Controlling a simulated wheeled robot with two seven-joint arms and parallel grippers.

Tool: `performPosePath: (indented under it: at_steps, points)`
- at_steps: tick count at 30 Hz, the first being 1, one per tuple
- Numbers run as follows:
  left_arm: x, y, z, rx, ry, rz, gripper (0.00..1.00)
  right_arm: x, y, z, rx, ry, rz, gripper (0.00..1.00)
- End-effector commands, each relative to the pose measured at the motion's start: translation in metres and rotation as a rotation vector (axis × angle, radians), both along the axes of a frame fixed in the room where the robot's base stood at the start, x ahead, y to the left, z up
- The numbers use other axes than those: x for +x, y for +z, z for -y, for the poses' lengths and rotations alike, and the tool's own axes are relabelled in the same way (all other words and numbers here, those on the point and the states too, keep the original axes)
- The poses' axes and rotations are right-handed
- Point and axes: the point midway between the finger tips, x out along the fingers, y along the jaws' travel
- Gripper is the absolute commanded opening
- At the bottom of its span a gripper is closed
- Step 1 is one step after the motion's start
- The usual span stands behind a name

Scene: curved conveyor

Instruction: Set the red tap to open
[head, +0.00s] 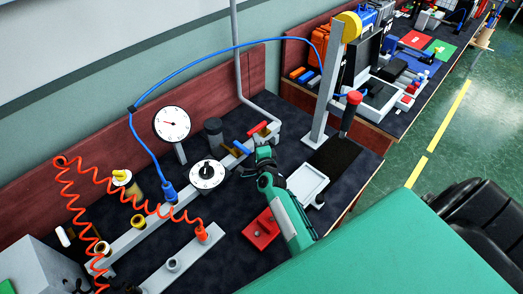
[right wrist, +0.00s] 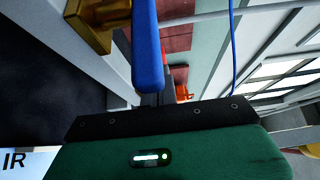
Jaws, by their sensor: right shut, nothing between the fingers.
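The red tap (head: 258,127) has a short red lever on a brass body, mounted on the grey pipe at the middle of the bench in the head view. A blue-levered tap (head: 241,147) sits beside it, nearer the round dial. My right gripper (head: 262,153) is shut and empty, close to the two taps. In the right wrist view the blue lever (right wrist: 147,45) stands large in front of the fingers, beside a brass valve body (right wrist: 96,22). Whether the gripper touches a lever I cannot tell. My left gripper is not in view.
A white dial knob (head: 207,174) and a pressure gauge (head: 172,123) stand to the left of the taps. A red block (head: 262,229) and a white tray (head: 307,184) lie near my right arm. A blue hose (head: 215,47) arches overhead.

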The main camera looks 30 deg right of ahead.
Motion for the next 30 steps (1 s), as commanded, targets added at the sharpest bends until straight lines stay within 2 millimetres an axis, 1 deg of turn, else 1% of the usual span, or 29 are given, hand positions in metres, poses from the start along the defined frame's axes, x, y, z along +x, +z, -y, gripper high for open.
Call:
performPosePath:
  at_steps: [5,15,19,24,30]
  points:
    - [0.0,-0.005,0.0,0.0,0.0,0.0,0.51,-0.025,-0.003,-0.006,0.001,-0.001,-0.003,0.0]
    - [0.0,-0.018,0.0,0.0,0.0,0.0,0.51,-0.089,-0.004,-0.023,0.0,-0.003,-0.003,0.0]
    - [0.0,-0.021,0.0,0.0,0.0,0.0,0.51,-0.109,-0.003,-0.028,0.0,-0.003,-0.003,0.0]
    - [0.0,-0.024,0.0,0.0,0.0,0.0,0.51,-0.124,-0.002,-0.032,-0.001,-0.003,-0.001,0.0]
    - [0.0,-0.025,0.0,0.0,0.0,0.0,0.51,-0.131,-0.001,-0.034,-0.001,-0.003,-0.001,0.0]
